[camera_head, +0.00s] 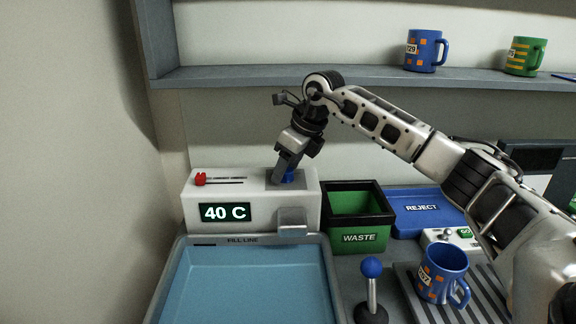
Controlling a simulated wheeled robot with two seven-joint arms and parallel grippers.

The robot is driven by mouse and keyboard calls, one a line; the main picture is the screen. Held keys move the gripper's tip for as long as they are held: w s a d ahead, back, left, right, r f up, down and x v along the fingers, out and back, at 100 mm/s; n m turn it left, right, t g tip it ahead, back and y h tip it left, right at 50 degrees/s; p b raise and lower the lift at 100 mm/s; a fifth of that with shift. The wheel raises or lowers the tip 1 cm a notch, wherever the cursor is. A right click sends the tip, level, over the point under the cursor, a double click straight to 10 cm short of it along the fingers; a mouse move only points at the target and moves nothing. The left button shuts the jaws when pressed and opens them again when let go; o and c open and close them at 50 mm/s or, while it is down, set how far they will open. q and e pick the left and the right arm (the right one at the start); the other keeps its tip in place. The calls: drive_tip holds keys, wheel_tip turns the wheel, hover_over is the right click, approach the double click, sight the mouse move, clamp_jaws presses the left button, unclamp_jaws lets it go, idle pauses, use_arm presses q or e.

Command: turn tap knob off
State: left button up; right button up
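The tap unit is a white box (250,181) at the back of the basin, with a display reading 40 C and a red slider (200,179) at the left of its top. A blue knob (290,177) sits on the right of its top, mostly hidden by my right gripper (284,174). That gripper points down from above, its fingertips at the knob; whether they are closed on it is hard to see. A grey spout (292,219) is on the box front. The basin (322,255) below holds a flat blue surface like water. My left gripper is out of view.
A green-and-black WASTE bin (358,238) and a blue REJECT tray (421,222) stand right of the tap unit. A blue-topped lever (372,268) and a blue mug (441,272) are in front. Mugs (424,51) stand on the shelf (300,78) above.

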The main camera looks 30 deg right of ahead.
drive_tip(key=b+v, duration=0.1)
drive_tip(key=v, duration=1.5)
